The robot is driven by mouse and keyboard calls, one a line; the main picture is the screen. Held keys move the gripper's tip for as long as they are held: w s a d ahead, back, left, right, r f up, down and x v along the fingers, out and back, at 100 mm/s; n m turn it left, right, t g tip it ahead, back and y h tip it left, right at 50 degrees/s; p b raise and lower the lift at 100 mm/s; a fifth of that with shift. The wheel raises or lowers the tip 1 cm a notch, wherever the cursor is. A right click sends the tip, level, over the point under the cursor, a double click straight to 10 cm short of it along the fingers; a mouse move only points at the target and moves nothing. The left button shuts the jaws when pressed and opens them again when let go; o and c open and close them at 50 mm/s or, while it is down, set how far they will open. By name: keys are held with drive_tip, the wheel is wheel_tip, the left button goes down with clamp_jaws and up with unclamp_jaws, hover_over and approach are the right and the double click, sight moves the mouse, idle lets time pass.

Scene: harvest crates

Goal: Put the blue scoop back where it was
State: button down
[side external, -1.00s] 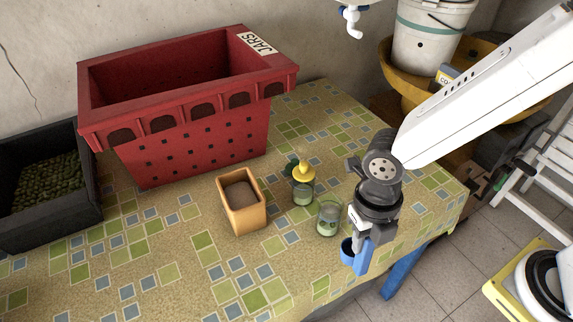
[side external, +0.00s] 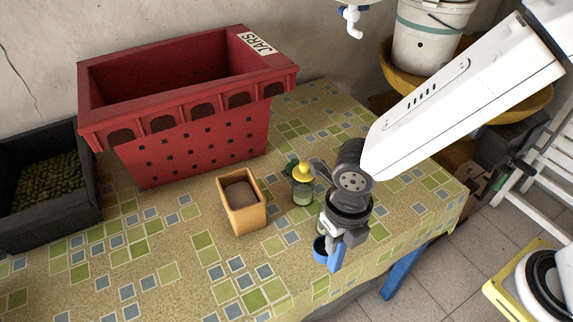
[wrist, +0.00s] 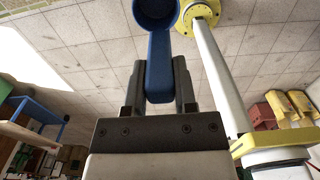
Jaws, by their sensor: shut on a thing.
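The blue scoop (side external: 322,246) is held in my gripper (side external: 331,231) near the front right part of the table in the side view. In the wrist view my gripper (wrist: 160,95) is shut on the handle of the scoop (wrist: 158,60), with its round cup beyond the fingertips. The wooden box (side external: 243,213) of brown contents stands to the left of the gripper. I cannot tell how high the scoop is above the cloth.
A glass jar with a yellow top (side external: 303,185) stands just left of my wrist. Another jar is mostly hidden behind my gripper. A red crate (side external: 200,147) labelled JARS and a dark crate (side external: 88,190) stand farther left. The front middle cloth is clear.

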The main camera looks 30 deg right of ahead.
drive_tip(key=w+a+f, duration=0.4)
drive_tip(key=w+f, duration=0.3)
drive_tip(key=w, duration=0.1)
drive_tip(key=shift+a+f, duration=0.3)
drive_tip(key=shift+a, duration=0.1)
drive_tip(key=shift+w+a+f, duration=0.1)
drive_tip(key=shift+w+f, duration=0.05)
drive_tip(key=shift+f, duration=0.75)
drive_tip(key=shift+w+a+f, duration=0.1)
drive_tip(key=shift+f, duration=0.8)
drive_tip(key=shift+f, duration=0.15)
drive_tip(key=shift+c, duration=2)
unclamp_jaws()
